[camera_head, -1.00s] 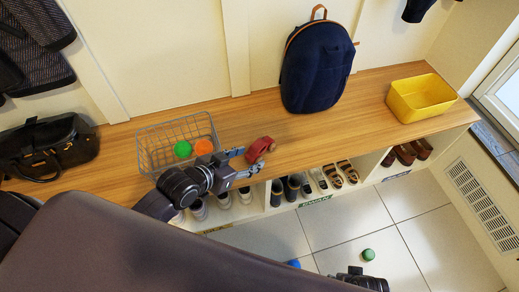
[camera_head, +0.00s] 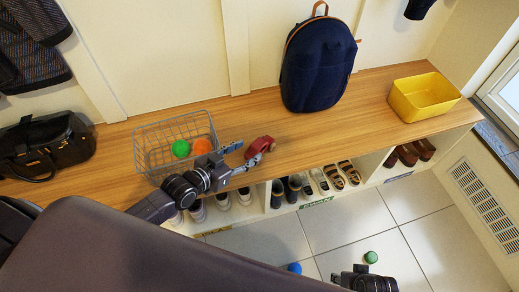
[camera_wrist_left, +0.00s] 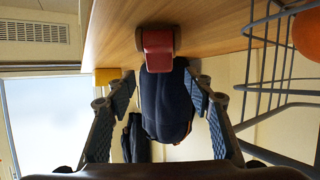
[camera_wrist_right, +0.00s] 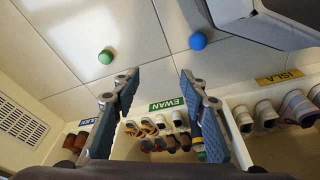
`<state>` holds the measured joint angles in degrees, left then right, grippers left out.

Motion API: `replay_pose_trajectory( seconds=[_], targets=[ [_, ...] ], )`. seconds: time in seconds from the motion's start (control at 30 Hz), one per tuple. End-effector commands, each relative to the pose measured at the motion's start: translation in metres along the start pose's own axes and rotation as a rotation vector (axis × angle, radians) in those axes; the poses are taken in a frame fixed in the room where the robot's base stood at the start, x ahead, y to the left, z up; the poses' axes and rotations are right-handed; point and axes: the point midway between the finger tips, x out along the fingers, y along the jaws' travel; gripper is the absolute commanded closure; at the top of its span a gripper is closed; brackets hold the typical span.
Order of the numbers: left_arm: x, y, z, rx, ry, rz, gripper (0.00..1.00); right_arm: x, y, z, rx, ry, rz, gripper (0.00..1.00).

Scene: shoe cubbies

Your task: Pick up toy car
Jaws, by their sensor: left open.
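The red toy car (camera_head: 262,146) stands on the wooden bench top, right of the wire basket. My left gripper (camera_head: 245,154) is open just left of the car, at the bench's front part, its fingers pointing towards it. In the left wrist view the car (camera_wrist_left: 158,42) shows ahead, centred between the spread fingers (camera_wrist_left: 159,80) and beyond their tips. I see no contact with it. My right gripper (camera_wrist_right: 160,77) is open and empty above the floor, in front of the cubbies; only part of it shows at the bottom of the head view.
The wire basket (camera_head: 146,136) holds a green ball (camera_head: 181,149) and an orange ball (camera_head: 203,146), close to my left gripper. A navy backpack (camera_head: 318,68) and a yellow bin (camera_head: 424,97) stand on the bench. Shoes fill the cubbies below. Balls lie on the floor (camera_head: 345,222).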

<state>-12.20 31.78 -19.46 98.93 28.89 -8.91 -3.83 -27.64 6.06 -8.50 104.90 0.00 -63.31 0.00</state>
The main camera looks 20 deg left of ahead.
Motion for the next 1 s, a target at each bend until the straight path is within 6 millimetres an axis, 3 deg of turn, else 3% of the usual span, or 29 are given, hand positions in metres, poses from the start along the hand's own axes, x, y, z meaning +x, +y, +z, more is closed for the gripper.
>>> replay_pose_trajectory(
  seconds=[0.33, 0.63, 1.0],
  targets=[
    [0.027, 0.0, -0.003, -0.002, 0.005, 0.0, 0.52, -0.019, 0.002, -0.01, 0.002, 0.013, 0.003, 0.6],
    [0.066, -0.001, -0.002, -0.001, 0.003, -0.001, 0.52, -0.058, 0.004, -0.023, 0.006, 0.035, 0.006, 0.6],
    [0.074, 0.0, -0.003, -0.001, 0.002, 0.0, 0.52, -0.069, 0.004, -0.025, 0.006, 0.038, 0.007, 0.6]
  ],
)
